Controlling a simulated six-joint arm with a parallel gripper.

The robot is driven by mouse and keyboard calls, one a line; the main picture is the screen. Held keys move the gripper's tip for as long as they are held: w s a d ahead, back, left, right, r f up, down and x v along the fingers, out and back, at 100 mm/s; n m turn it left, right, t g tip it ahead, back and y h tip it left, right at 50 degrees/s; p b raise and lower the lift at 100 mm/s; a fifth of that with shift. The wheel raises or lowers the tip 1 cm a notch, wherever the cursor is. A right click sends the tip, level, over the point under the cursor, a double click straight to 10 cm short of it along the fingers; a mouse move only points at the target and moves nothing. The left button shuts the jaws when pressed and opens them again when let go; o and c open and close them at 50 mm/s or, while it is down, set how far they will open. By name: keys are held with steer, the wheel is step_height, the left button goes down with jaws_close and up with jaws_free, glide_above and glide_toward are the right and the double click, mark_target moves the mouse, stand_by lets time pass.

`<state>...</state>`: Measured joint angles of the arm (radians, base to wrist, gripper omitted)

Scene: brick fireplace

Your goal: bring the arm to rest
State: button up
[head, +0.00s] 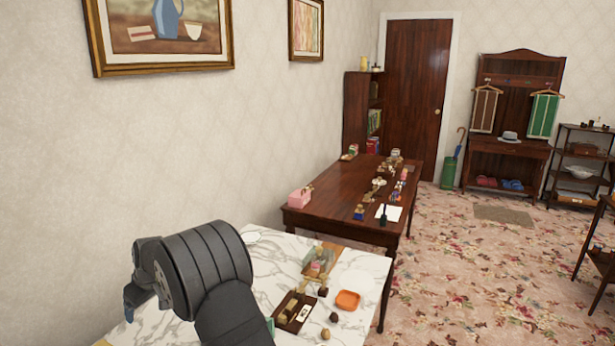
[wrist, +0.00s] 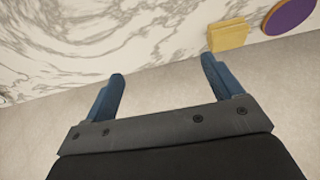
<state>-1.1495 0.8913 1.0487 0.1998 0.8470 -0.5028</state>
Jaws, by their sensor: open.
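My gripper (wrist: 162,68) shows in the wrist view with its two blue fingers spread wide apart and nothing between them. Beyond the fingers are a bare pale surface and the white marble tabletop (wrist: 90,35). In the head view my dark arm is folded at the lower left, over the left part of the marble table (head: 364,276). There only a little of the blue gripper (head: 131,298) shows at the arm's left side, and its fingertips are not clear.
The marble table holds an orange dish (head: 347,300), a dark tray (head: 294,312) and several small items. A yellow block (wrist: 228,36) and a purple disc (wrist: 292,16) show in the wrist view. A cluttered wooden table (head: 335,190) stands behind; carpet (head: 450,280) lies open to the right.

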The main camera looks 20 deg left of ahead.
steer(key=w+d+m, duration=0.1)
steer(key=w+d, duration=0.7)
steer(key=w, duration=0.4)
steer(key=w+d+m, duration=0.1)
steer(key=w+d, duration=0.7)
steer(key=w, duration=0.4)
steer(key=shift+m+t, duration=0.8)
steer(key=shift+m, duration=0.1)
steer(key=w+d, duration=0.5)
steer(key=d, duration=0.2)
steer(key=w+d, duration=0.5)
steer(key=d, duration=0.2)
steer(key=w+d+f, duration=0.1)
steer(key=w+d, duration=0.4)
steer(key=d, duration=0.3)
steer(key=shift+w, duration=0.35)
